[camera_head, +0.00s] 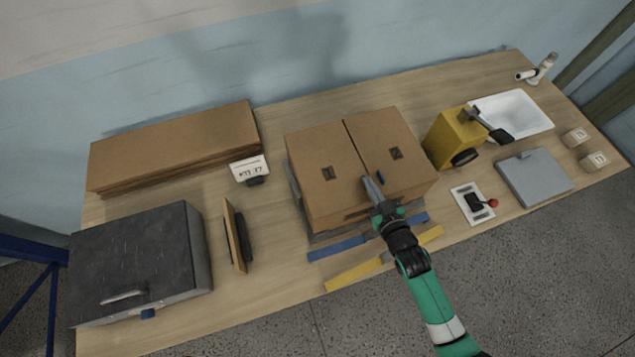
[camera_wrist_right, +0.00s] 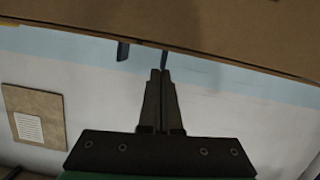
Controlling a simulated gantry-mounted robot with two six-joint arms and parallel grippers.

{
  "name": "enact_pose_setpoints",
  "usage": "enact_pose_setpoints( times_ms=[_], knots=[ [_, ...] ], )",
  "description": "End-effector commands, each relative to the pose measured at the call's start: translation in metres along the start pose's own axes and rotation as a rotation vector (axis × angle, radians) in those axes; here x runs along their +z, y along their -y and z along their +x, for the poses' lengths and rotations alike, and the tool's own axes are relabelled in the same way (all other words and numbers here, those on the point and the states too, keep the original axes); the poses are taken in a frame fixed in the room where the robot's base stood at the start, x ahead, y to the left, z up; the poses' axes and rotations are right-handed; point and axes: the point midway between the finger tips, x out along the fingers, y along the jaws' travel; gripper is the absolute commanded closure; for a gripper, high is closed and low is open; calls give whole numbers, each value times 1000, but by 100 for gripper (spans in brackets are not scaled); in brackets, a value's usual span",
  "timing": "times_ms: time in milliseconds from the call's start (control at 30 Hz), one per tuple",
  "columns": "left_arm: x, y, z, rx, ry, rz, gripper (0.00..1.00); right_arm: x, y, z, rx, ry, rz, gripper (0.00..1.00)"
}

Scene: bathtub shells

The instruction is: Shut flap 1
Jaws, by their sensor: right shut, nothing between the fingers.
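A cardboard box (camera_head: 322,205) stands mid-table. Its top shows two brown panels, a left one (camera_head: 318,150) and a right one (camera_head: 390,135), each with a small dark mark; a dark seam runs between them. I cannot tell which is flap 1. My right gripper (camera_head: 368,183) is shut and empty, over the near part of the top by the seam; contact cannot be told. In the right wrist view the shut fingers (camera_wrist_right: 160,72) point at the edge of a brown cardboard surface (camera_wrist_right: 200,25). My left gripper is out of view.
Blue (camera_head: 338,248) and yellow (camera_head: 355,273) strips lie in front of the box. A yellow machine (camera_head: 443,138) stands close on its right, with a switch panel (camera_head: 463,191) nearer. A grey case (camera_head: 140,260) and upright board (camera_head: 230,225) are left. Table is clear between board and box.

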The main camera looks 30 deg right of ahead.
Motion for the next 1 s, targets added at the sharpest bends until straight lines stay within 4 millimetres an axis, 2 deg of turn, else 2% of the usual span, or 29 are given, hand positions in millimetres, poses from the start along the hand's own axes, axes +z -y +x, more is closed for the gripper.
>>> enact_pose_setpoints(
  times_ms=[167, 267, 467, 500, 533, 567, 700, 800, 1000],
  knots=[
    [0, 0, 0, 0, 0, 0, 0, 0, 0, 0, 0, 0, 0, 100],
    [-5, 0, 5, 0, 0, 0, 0, -7, 0, -2, -1, 0, 0, 100],
    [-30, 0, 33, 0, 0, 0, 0, -47, -2, -10, -5, -2, -1, 100],
    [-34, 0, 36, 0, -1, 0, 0, -51, -2, -14, -6, -1, -1, 100],
    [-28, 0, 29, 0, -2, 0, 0, -39, -2, -24, -6, 3, -1, 100],
    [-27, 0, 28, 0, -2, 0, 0, -38, -2, -33, -6, 3, -1, 100],
    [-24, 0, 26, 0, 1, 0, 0, -37, -3, -70, -6, 3, -2, 100],
    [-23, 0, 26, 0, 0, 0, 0, -37, -4, -89, -6, 2, -3, 100],
    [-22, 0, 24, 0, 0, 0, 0, -38, -5, -108, -5, 0, -1, 100]
  ],
)
